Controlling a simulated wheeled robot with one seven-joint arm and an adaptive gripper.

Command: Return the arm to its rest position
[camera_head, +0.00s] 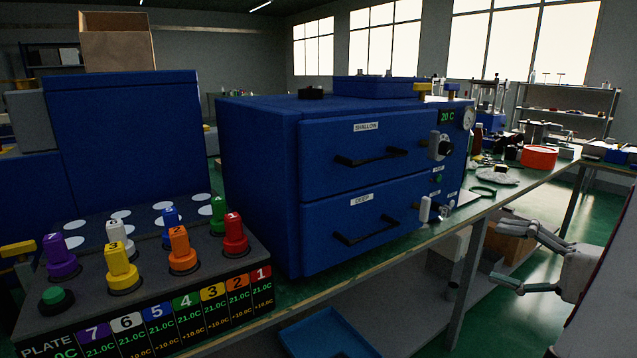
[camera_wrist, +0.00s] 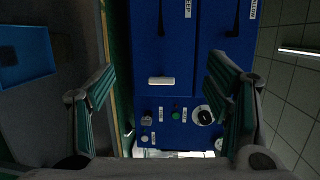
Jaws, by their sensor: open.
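My gripper (camera_head: 512,258) is at the right of the head view, in front of the bench edge. Its two fingers are spread apart with nothing between them. In the wrist view my gripper (camera_wrist: 160,95) shows a finger at each side, and the blue two-drawer cabinet (camera_wrist: 165,75) fills the gap beyond. In the head view this cabinet (camera_head: 258,180) stands on the bench with both drawers, marked SHALLOW and DEEP, shut. My gripper is apart from the cabinet.
A control box (camera_head: 200,262) with coloured numbered knobs stands at the front left. A blue tray (camera_head: 325,335) lies below the bench; it also shows in the wrist view (camera_wrist: 25,58). A red round container (camera_head: 539,157) stands on the bench at right. Green floor (camera_head: 540,290) is open beside the bench.

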